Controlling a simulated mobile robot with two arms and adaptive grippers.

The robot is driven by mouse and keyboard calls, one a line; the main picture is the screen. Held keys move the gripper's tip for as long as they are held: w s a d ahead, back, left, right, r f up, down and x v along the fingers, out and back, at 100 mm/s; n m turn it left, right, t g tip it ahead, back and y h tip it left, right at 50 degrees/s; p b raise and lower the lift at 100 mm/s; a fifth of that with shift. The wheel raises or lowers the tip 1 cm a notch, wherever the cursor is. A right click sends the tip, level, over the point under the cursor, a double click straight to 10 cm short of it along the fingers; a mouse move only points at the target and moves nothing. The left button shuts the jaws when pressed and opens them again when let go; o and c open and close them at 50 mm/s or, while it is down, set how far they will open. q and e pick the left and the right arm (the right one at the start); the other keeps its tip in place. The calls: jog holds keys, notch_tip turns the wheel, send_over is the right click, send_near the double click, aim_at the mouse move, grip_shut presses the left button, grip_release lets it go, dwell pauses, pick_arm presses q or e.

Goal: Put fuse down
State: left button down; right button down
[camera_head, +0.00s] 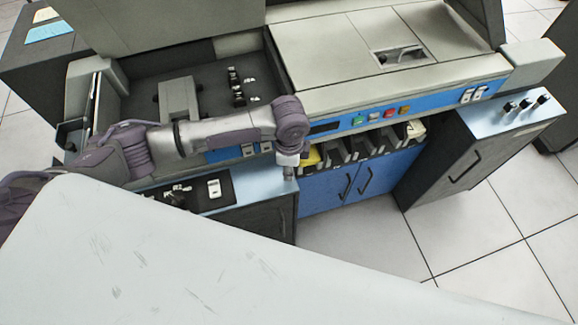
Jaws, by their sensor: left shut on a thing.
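My left arm reaches in from the left across the machine. My left gripper (289,172) points down over the right end of the blue-topped left cabinet (258,184), near its edge. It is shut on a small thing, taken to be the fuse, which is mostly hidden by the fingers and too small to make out. I cannot tell whether the fuse touches the cabinet top. My right gripper is not in view.
The card machine has a blue panel with coloured buttons (374,116) and a row of dark card slots (352,146). A black switch panel (213,205) lies on the left cabinet. A right cabinet (470,150) carries small black knobs (525,103). Open tiled floor (370,240) lies between the cabinets.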

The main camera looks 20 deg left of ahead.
pick_arm(q)
jog(key=c, duration=0.9)
grip_release()
jog(key=shift+f, duration=0.1)
jog(key=shift+c, duration=0.2)
notch_tip(320, 180, up, 12)
jog(key=shift+b, duration=0.45)
jog(key=shift+d, duration=0.1)
